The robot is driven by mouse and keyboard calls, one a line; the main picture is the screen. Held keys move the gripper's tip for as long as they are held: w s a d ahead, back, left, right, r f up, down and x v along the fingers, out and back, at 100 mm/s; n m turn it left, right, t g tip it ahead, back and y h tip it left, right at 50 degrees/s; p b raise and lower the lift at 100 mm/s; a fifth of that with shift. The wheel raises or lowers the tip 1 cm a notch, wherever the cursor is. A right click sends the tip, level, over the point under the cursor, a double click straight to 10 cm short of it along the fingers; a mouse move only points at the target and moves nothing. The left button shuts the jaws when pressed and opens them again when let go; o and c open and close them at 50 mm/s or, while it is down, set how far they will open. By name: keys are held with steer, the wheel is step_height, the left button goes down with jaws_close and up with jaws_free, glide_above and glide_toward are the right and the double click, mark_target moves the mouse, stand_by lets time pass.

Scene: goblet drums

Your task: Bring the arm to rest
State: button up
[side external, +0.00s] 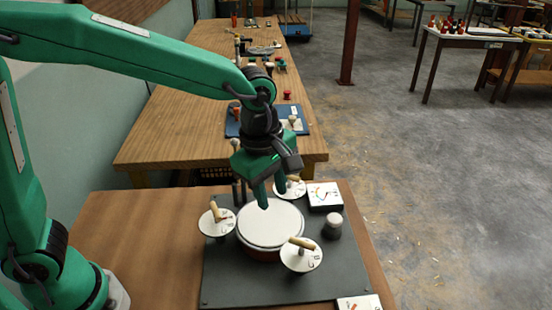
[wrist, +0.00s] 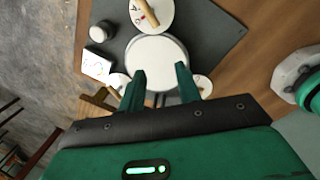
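My gripper (side external: 271,194) hangs fingers-down over the back part of a round drum (side external: 268,228) with a white top and reddish side. In the wrist view, the two green fingers of my gripper (wrist: 161,88) stand apart with nothing held between them, and the white drum top (wrist: 157,60) lies beyond them. I cannot tell how large the gap is between the fingertips and the drum top. The drum stands on a dark grey board (side external: 235,285).
White dials with wooden handles surround the drum: left (side external: 217,228), front right (side external: 301,262) and behind (side external: 298,190). A pale knob (side external: 332,226) and a gauge card (side external: 325,196) are at right. Another wooden bench (side external: 180,130) stands behind. Open floor (side external: 430,200) lies to the right.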

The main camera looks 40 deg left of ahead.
steer(key=s+a+r+m+t, duration=0.2)
steer(key=s+a+m, duration=0.4)
steer(key=a+m, duration=0.2)
steer(key=s+a+r+m+t, duration=0.2)
steer(key=s+a+r+m, duration=0.1)
steer(key=s+a+m, duration=0.4)
steer(key=shift+a+r+m+y, duration=0.15)
steer(key=shift+a+m+y, duration=0.15)
steer(key=shift+a+m, duration=1.3)
steer(key=shift+a+n, duration=0.4)
steer(key=shift+a, duration=0.05)
